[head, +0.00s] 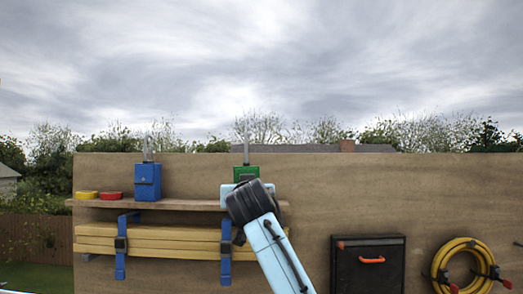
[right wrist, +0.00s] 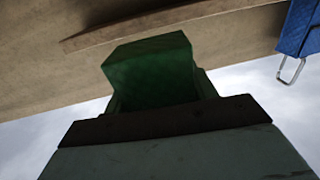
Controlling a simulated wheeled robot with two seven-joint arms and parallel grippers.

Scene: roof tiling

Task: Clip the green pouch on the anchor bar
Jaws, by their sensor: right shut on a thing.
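The green pouch (head: 246,172) is upright above the right end of the wooden shelf, with a thin grey clip (head: 246,148) rising from its top. My right gripper (head: 238,187) reaches up from the lower right and is shut on the pouch, hiding its lower part. In the right wrist view the pouch (right wrist: 150,72) fills the middle, just beyond my gripper (right wrist: 160,122). I cannot tell whether the pouch touches the shelf. I cannot make out an anchor bar in either view. My left gripper is not in view.
The wooden shelf (head: 185,205) on the wall also carries a blue pouch (head: 147,182) with a clip, a red disc (head: 111,196) and a yellow disc (head: 87,195). Strapped boards (head: 170,243) hang below. A black box (head: 368,275) and a yellow coiled hose (head: 440,265) are at right.

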